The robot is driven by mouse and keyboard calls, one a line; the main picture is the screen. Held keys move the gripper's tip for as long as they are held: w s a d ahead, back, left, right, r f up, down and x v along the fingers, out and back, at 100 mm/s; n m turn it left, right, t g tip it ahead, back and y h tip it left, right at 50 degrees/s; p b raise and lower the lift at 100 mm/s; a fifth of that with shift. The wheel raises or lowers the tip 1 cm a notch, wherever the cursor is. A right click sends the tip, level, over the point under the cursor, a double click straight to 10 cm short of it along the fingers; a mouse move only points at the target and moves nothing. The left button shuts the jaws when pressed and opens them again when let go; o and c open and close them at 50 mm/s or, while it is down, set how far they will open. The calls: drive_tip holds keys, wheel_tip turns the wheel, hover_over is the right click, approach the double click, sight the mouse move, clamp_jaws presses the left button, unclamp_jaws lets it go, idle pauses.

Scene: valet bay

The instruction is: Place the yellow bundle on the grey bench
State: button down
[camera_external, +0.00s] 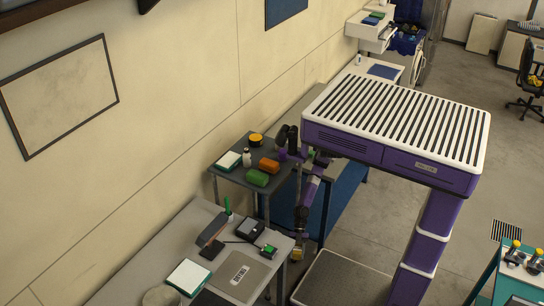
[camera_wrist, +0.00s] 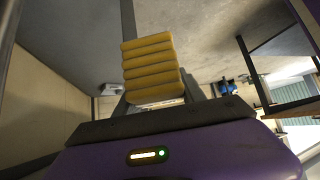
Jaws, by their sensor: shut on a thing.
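The yellow bundle (camera_wrist: 150,68) is ribbed like a stack of rolls and fills the space between my fingers in the wrist view. My gripper (camera_external: 298,252) is shut on it. In the external view, my arm hangs down and the gripper is low, beside the right end of a light grey bench (camera_external: 150,257). A small yellow patch shows at its tip there. The bundle is apart from the bench top.
Bare bench top shows at left.

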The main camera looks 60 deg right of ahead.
drive_tip(key=s+a+r+n+g+h+p, duration=0.4)
drive_tip(key=s+r+n, duration=0.4)
drive_tip(key=s+r, duration=0.5)
drive_tip(key=s+a+r+n+g+h, duration=0.1)
drive_tip(key=s+a+r+n+h, duration=0.1)
drive_tip(key=a+r, duration=0.6)
drive_tip(key=w+a+r+m+t+y+b, duration=0.1)
drive_tip(key=w+a+r+m+t+y, duration=0.6)
drive_tip(key=w+a+r, duration=1.05)
drive_tip(key=w+a+m+t, duration=0.2)
drive_tip(key=w+m+t, duration=0.2)
drive_tip(key=w+m, duration=0.6)
drive_tip(key=shift+s+a+f+m+t+h+b, duration=0.2)
drive_tip(key=shift+a+f+m+t+h+b, duration=0.55)
drive_tip(key=shift+f, duration=0.95)
drive_tip(key=shift+s+a+f+m+t+h+b, duration=0.25)
drive_tip(key=shift+a+f+m+t+b, duration=0.55)
drive_tip(key=shift+f+m, duration=0.75)
drive_tip(key=shift+s+a+f+m+t+h+b, duration=0.15)
drive_tip(key=shift+a+f+m+t+h+b, duration=0.6)
drive_tip(key=shift+f, duration=1.05)
drive_tip(key=shift+a+f, duration=0.15)
drive_tip(key=shift+a, duration=0.05)
